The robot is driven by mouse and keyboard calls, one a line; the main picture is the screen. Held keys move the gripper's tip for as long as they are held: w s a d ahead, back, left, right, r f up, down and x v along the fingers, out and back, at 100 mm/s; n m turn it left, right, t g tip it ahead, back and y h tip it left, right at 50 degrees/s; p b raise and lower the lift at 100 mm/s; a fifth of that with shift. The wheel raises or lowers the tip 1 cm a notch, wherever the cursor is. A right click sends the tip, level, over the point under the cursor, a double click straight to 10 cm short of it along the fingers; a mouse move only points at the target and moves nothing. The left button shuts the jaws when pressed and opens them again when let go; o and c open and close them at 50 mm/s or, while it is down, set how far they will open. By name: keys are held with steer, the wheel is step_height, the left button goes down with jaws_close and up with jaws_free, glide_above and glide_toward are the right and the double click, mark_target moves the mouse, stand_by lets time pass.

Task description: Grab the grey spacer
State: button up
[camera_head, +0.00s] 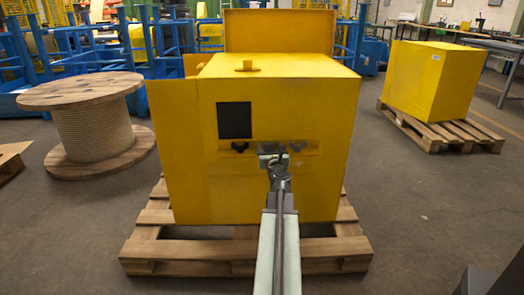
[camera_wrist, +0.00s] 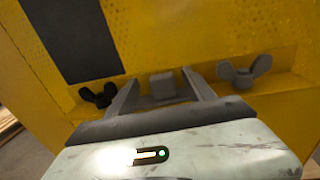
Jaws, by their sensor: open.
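A small grey block, which looks like the grey spacer (camera_wrist: 162,86), sits on a narrow yellow ledge (camera_wrist: 287,84) of the yellow machine box (camera_head: 190,190). My gripper (camera_wrist: 162,88) is open, with one finger on each side of the spacer. I cannot tell whether either finger touches it. In the head view my gripper (camera_head: 272,151) is at the front face of the box and I cannot make out the spacer there. A black wing nut (camera_wrist: 97,96) is left of the fingers and a grey wing nut (camera_wrist: 244,73) is right of them.
A black square panel (camera_head: 234,120) is above the ledge. The box stands on a wooden pallet (camera_head: 190,250). A cable spool (camera_head: 92,125) is at the left, and another yellow box (camera_head: 430,80) on a pallet is at the right. The floor between is clear.

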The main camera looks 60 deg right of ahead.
steer(key=shift+x, duration=0.75)
steer(key=c, duration=1.3)
jaws_close()
steer(key=shift+r, duration=0.15)
